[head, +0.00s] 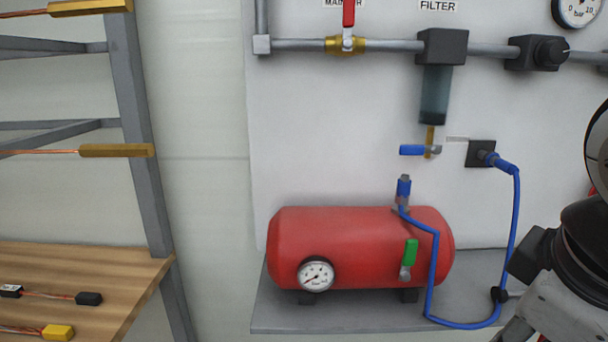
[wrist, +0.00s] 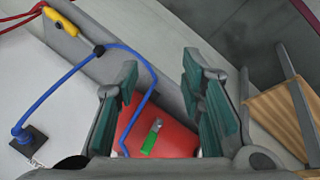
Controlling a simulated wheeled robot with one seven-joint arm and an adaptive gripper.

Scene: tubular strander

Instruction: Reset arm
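My gripper (wrist: 160,72) shows in the wrist view with its two green-padded fingers spread apart. Nothing is between the pads; the red tank (wrist: 170,138) shows beyond the gap. In the head view, part of my arm shows at the right edge, beside the blue hose, and the gripper's fingers cannot be made out there. The red tank (head: 350,240) rests on a grey shelf with a round gauge (head: 316,274) and a green-handled valve (head: 409,258) on its front.
A blue hose (head: 517,230) loops from a wall socket (head: 481,154) to the tank's top, near my arm. A filter (head: 435,95), a pipe and a red-handled valve (head: 348,14) are on the panel. A wooden bench (head: 75,270) with leads stands left. A yellow-handled tool (wrist: 62,22) shows in the wrist view.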

